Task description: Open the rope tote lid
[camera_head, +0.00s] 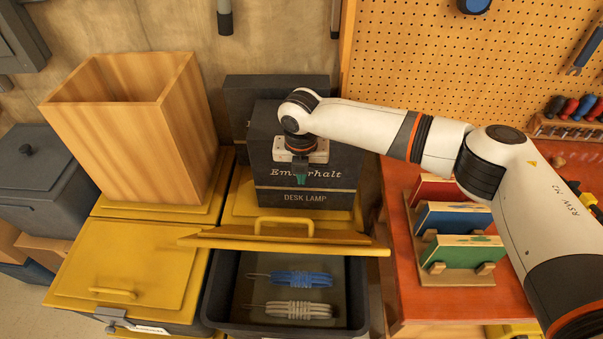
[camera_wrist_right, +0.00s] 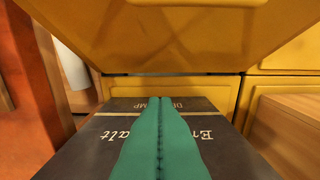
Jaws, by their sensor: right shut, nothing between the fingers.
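The rope tote (camera_head: 212,298) is a dark bin at the bottom middle of the head view. Its yellow lid (camera_head: 345,245) is raised and tilted, with its handle (camera_head: 285,222) on the upper face. The front of the tote shows open beneath the lid edge; a blue rope bundle (camera_head: 300,279) and a pale one (camera_head: 300,309) lie inside. My right gripper (camera_head: 301,180) has green fingers and is shut and empty, above and behind the handle, in front of the desk lamp box (camera_head: 270,150). The fingers (camera_wrist_right: 160,135) also show in the wrist view, below a yellow panel (camera_wrist_right: 170,35). My left gripper is out of view.
A second yellow-lidded tote (camera_head: 135,270), closed, stands at left, with a tall wooden box (camera_head: 130,130) behind it. A red bench (camera_head: 440,302) at right holds a rack with several coloured boards (camera_head: 460,250). A pegboard (camera_head: 450,60) stands behind.

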